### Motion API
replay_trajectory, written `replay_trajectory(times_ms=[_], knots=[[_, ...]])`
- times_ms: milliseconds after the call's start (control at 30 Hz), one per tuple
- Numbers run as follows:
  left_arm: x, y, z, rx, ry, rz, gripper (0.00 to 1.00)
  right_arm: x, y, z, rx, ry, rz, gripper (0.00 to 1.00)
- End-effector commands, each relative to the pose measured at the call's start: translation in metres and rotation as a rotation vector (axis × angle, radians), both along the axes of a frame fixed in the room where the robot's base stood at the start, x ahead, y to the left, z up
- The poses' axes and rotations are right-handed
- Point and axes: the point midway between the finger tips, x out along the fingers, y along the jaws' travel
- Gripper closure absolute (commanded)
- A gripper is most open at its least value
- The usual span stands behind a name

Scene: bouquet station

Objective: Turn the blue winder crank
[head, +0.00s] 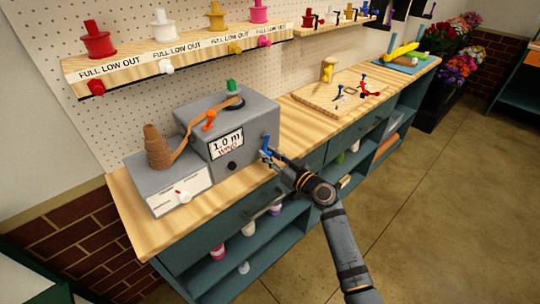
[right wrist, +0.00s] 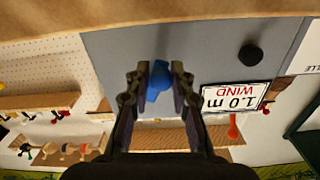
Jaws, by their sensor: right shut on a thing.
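The grey winder box (head: 232,112) stands on the wooden bench top, and its front display (head: 226,145) reads 1.0 m with a red word below. The blue winder crank (head: 264,141) is on the box's right side. My right gripper (head: 268,156) is shut on the crank's blue knob. In the right wrist view the blue knob (right wrist: 158,80) sits between the two fingers, in front of the grey box wall (right wrist: 110,50). The display (right wrist: 235,96) appears upside down there and reads WIND. My left gripper is not in view.
A wooden board with small tools (head: 335,96) lies further right. Spools (head: 97,40) line the shelf above. Bench top between box and board is clear.

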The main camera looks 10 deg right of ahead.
Motion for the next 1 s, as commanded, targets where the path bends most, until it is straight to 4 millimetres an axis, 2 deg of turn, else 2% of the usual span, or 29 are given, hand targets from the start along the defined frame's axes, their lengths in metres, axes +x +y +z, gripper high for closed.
replay_trajectory(times_ms=[667, 1000], knots=[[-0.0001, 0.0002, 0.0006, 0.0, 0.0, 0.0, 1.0, -0.0017, 0.0031, 0.0026, 0.05, 0.027, 0.004, 1.0], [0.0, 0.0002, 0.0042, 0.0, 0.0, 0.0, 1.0, -0.0058, 0.0105, 0.0103, 0.247, 0.138, 0.003, 1.0]])
